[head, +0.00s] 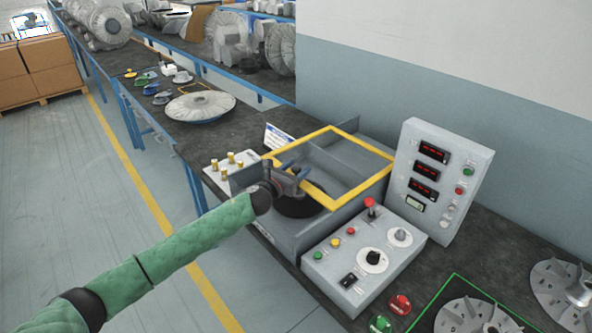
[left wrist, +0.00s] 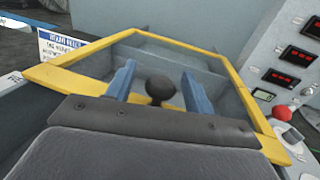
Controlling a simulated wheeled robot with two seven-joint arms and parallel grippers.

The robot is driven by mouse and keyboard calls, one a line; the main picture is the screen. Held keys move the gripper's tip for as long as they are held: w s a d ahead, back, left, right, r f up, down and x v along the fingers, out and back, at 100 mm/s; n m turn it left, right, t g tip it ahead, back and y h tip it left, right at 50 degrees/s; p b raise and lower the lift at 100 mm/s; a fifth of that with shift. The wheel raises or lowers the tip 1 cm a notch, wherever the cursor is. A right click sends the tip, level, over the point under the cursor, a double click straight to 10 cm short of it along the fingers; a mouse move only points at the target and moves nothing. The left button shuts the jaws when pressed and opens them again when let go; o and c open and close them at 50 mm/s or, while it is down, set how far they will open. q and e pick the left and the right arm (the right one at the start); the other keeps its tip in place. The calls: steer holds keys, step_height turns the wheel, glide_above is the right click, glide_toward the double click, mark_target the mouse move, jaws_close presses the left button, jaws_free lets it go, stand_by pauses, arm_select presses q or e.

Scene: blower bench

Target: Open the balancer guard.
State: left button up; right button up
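The balancer guard (head: 333,208) is a clear panel in a yellow frame over the grey balancer box (head: 345,150). It looks low over the box; I cannot tell whether it is slightly lifted. In the left wrist view the yellow frame (left wrist: 228,67) spans the picture. My left gripper (head: 292,170) is at the guard's front edge. Its two blue fingers stand apart, with a black ball knob (left wrist: 160,87) between them and gaps showing on both sides. A dark disc (head: 300,207) shows below the gripper, partly hidden. My right gripper is in neither view.
A control box (head: 365,255) with buttons and a red-topped lever (head: 370,207) stands close at the right. A display panel (head: 440,175) rises behind it. A plate with brass pegs (head: 228,170) lies left of the box. A covered disc (head: 200,106) is farther back.

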arm_select(q)
steer(key=shift+s, duration=0.15)
steer(key=shift+s+a+f, duration=0.1)
steer(key=shift+s+a, duration=0.05)
steer(key=shift+a, duration=0.1)
steer(key=b+v, duration=0.2)
steer(key=v, duration=0.3)
steer(key=shift+s+a, duration=0.15)
steer(key=shift+a, duration=0.05)
steer(key=shift+v, duration=0.85)
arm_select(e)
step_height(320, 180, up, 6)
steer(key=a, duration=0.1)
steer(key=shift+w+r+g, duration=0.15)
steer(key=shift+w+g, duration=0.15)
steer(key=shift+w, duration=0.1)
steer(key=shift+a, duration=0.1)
